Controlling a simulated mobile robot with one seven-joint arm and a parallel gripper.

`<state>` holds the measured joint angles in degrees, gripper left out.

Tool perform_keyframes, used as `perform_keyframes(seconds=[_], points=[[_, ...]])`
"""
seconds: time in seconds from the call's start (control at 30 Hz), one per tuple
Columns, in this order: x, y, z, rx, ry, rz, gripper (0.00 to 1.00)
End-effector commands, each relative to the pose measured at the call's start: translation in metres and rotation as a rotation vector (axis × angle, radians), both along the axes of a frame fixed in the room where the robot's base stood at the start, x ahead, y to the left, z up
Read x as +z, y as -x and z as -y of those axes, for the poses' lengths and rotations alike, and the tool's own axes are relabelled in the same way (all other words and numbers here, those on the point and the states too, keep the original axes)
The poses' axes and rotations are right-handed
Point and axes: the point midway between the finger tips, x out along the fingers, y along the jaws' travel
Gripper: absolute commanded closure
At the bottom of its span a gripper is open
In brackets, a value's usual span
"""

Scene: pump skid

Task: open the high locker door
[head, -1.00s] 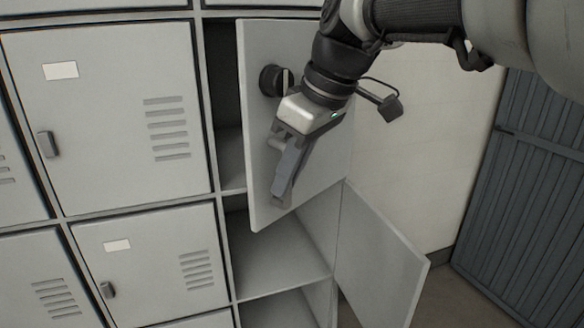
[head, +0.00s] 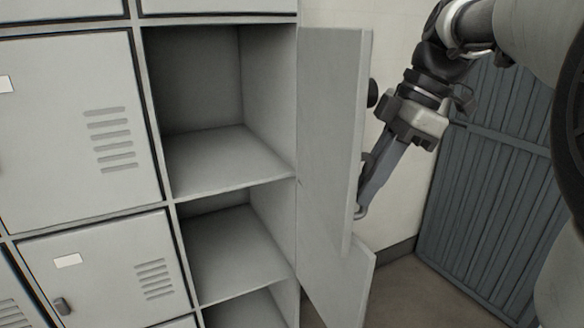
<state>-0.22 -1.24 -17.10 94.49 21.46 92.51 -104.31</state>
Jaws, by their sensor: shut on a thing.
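The high locker door (head: 330,130) is a plain light grey panel, hinged at the right side of its compartment. A round black knob (head: 373,93) shows past the door's free edge. My gripper (head: 362,205) is at the outer face near the lower free edge, shut on the door's handle. The handle itself is mostly hidden behind the door edge and the fingers.
A lower locker door (head: 340,283) also hangs open below, beside an empty lower compartment (head: 240,245). Shut lockers (head: 75,120) stand to the left. A blue-grey slatted metal panel (head: 490,190) is at the right. Some floor (head: 405,290) is clear between.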

Motion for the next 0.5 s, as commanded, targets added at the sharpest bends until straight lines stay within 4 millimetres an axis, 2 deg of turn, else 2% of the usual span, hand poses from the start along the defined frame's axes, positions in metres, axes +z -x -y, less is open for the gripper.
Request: perform_keyframes(seconds=[0.03, 0.2, 0.5], points=[[0.002, -0.002, 0.008, -0.007, 0.002, -0.003, 1.0], [0.001, -0.009, 0.023, -0.006, 0.002, -0.003, 1.0], [0.001, -0.014, 0.032, -0.006, 0.002, 0.001, 1.0]])
